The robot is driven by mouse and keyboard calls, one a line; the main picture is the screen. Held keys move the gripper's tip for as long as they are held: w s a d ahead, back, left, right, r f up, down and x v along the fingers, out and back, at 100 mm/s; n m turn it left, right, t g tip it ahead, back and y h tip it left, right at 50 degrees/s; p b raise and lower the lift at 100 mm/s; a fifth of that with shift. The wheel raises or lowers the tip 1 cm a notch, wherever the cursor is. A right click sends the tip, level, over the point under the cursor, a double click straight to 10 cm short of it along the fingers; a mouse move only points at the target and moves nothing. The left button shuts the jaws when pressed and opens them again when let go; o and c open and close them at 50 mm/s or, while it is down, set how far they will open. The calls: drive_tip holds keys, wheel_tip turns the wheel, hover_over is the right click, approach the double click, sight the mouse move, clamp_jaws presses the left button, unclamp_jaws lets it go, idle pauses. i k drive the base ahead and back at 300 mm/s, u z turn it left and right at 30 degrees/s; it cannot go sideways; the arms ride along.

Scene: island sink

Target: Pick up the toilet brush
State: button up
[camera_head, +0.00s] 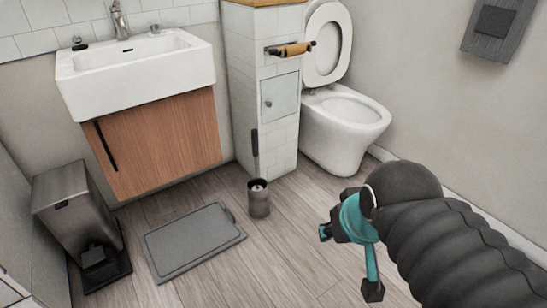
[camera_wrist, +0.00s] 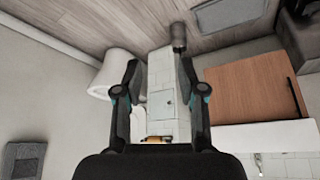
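The toilet brush (camera_head: 254,143) stands upright in a dark round holder (camera_head: 259,203) on the floor, in front of the white tiled pillar. Its long dark handle rises above the holder, and its head is hidden inside. In the wrist view the holder (camera_wrist: 179,38) shows near the top, just beyond the right fingertip; I cannot clearly make out the handle there. My gripper (camera_head: 349,262) is at the lower right of the head view, to the right of the brush and apart from it. In the wrist view its two fingers (camera_wrist: 158,62) are spread open with nothing between them.
The tiled pillar (camera_head: 284,140) with a paper holder (camera_head: 289,50) is behind the brush. A toilet (camera_head: 345,130) stands to the right, a sink cabinet (camera_head: 160,145) to the left. A grey mat (camera_head: 194,240) and a bin (camera_head: 72,215) are on the floor.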

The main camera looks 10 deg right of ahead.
sight(255, 140)
drive_tip(key=z, duration=0.05)
drive_tip(key=i, duration=1.2)
drive_tip(key=z, duration=0.15)
